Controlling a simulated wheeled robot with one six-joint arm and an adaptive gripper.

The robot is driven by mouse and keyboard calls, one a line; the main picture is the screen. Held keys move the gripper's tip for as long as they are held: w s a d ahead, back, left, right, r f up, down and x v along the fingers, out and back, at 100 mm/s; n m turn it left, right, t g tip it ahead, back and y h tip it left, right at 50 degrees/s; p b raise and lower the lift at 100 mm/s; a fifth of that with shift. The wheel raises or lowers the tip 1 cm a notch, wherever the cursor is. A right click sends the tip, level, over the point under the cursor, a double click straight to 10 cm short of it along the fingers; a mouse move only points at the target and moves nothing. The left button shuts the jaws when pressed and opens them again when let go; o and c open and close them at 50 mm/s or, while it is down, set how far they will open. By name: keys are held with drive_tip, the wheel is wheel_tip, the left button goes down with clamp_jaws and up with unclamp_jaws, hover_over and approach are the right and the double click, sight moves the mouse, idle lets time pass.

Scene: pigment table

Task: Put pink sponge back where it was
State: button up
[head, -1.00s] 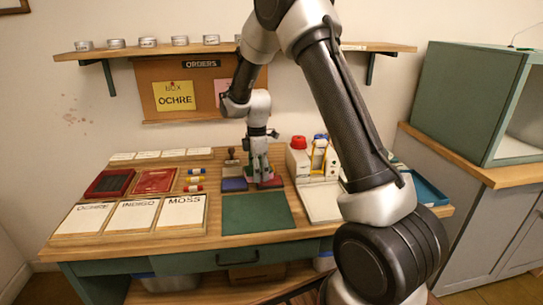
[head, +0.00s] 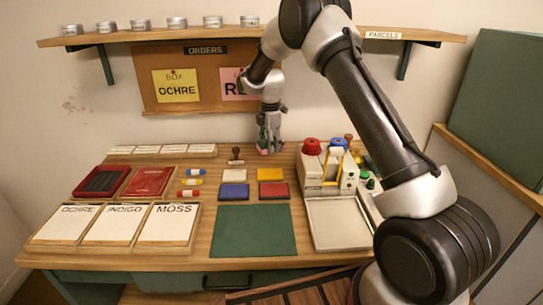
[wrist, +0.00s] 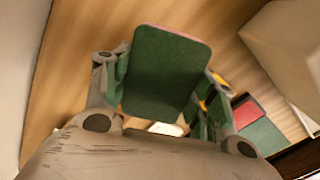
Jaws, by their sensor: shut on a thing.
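My gripper (head: 268,145) is at the back of the table, right of the wooden-handled stamp and behind the ink pads. In the wrist view my gripper (wrist: 162,100) is shut on the pink sponge (wrist: 163,70). Its broad green face fills the space between the fingers, and a thin pink edge shows along its far side. In the head view only a little of the pink sponge (head: 263,151) shows at the fingertips. I cannot tell whether it touches the tabletop.
White (head: 234,176), yellow (head: 271,174), blue (head: 234,191) and red (head: 274,190) pads lie in front of my gripper, behind a green mat (head: 253,231). A cream machine (head: 327,175) stands close on the right. The orders board (head: 203,76) is behind.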

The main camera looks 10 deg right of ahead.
sight(270, 160)
drive_tip(key=shift+f, duration=2.4)
drive_tip(key=shift+f, duration=0.15)
drive_tip(key=o, duration=1)
drive_tip(key=shift+o, duration=0.2)
wheel_tip(270, 160, up, 8)
drive_tip(key=shift+f, duration=0.1)
